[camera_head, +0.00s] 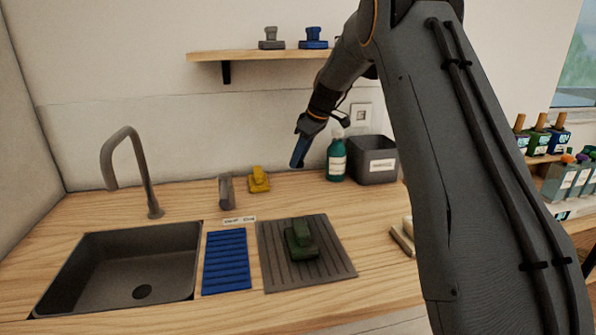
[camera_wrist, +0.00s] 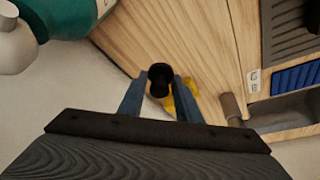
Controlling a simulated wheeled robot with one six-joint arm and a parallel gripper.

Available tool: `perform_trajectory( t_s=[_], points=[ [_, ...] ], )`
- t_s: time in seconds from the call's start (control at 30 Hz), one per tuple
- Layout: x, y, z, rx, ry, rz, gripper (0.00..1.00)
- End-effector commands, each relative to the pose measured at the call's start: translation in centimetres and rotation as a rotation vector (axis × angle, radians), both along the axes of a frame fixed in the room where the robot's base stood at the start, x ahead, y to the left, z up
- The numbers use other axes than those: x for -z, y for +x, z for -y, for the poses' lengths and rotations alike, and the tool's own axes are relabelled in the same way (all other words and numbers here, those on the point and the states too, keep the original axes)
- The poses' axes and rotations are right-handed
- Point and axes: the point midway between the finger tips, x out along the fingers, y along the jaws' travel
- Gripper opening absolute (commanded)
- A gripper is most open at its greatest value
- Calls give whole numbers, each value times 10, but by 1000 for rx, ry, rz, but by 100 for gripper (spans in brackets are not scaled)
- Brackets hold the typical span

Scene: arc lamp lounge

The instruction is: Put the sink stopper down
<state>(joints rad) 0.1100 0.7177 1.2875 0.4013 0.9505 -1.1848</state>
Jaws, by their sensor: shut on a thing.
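My gripper (camera_head: 298,158) hangs above the back of the wooden counter, left of the teal bottle, with its blue fingers pointing down. In the wrist view my gripper (camera_wrist: 159,88) is shut on a small black round thing, which I take to be the sink stopper (camera_wrist: 160,78). It is held between the fingertips, and the head view does not show it clearly. The sink (camera_head: 185,262) with its dark drain is at the front left. A blue ribbed mat (camera_head: 227,262) and a grey ribbed mat (camera_head: 335,262) lie to its right.
A green handled block (camera_head: 301,240) sits on the grey mat. A yellow one (camera_head: 259,180) and a grey upright piece (camera_head: 226,191) stand at the back. The teal bottle (camera_head: 336,160) and a dark bin (camera_head: 372,160) are close right of my gripper. A shelf (camera_head: 265,55) hangs above.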

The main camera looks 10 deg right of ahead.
Motion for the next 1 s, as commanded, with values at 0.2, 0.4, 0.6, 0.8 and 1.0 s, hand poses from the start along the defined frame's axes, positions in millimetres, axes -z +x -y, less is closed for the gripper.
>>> perform_trajectory(
  t_s=[0.2,0.4,0.6,0.8,1.0],
  points=[
    [6,21,0,0,1,-4,9],
    [27,21,0,1,0,-2,9],
    [38,21,0,0,0,-1,9],
    [65,20,0,1,1,-3,9],
    [70,25,0,0,-1,1,9]
  ],
)
